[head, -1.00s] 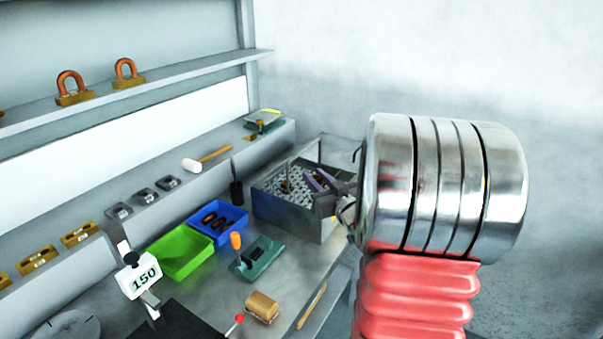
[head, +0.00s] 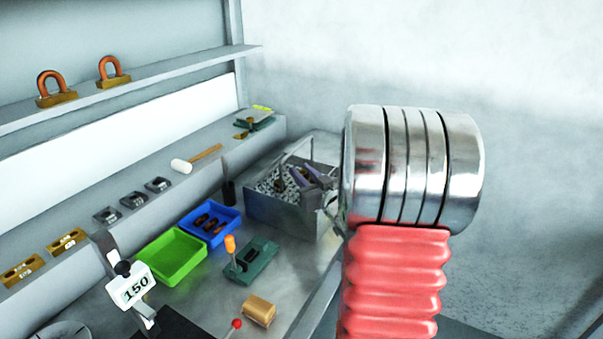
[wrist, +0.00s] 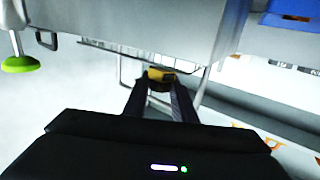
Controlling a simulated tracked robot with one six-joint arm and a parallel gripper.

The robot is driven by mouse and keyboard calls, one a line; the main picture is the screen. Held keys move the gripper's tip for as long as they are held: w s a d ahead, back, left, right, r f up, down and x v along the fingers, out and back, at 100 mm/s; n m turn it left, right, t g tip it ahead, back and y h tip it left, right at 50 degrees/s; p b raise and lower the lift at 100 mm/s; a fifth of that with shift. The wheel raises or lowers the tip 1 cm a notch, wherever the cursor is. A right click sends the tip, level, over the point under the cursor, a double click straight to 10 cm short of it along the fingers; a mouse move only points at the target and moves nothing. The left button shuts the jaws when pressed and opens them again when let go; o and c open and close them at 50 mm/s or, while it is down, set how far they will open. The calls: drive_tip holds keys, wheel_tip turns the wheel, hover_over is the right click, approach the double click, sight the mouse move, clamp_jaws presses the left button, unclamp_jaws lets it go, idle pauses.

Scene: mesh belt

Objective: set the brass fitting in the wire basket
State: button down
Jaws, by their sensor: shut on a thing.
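My gripper (head: 308,178) is at the metal basket, with its dark fingers over the opening, in front of the right-hand part of the basket. The wire basket (head: 280,213) is a grey box with a perforated inside and a raised handle, at the back right of the bench. In the wrist view my gripper (wrist: 159,90) is shut on a yellow brass fitting (wrist: 161,75) held between its fingertips. In the head view the fitting is too small and too covered to make out clearly, and whether it touches the basket cannot be told.
A blue bin (head: 232,232) with dark parts and a green bin (head: 151,262) stand left of the basket. A teal fixture (head: 262,263) and a tan block (head: 258,310) lie nearer. A white-headed mallet (head: 181,166) lies on the ledge behind. Clear bench shows in front of the basket.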

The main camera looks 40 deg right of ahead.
drive_tip(key=shift+w+a+f, duration=0.1)
drive_tip(key=shift+f, duration=0.05)
drive_tip(key=shift+f, duration=0.4)
idle(0.4)
drive_tip(key=c, duration=1.5)
unclamp_jaws()
drive_tip(key=shift+o, duration=0.2)
drive_tip(key=shift+r, duration=0.55)
drive_tip(key=v, duration=1.2)
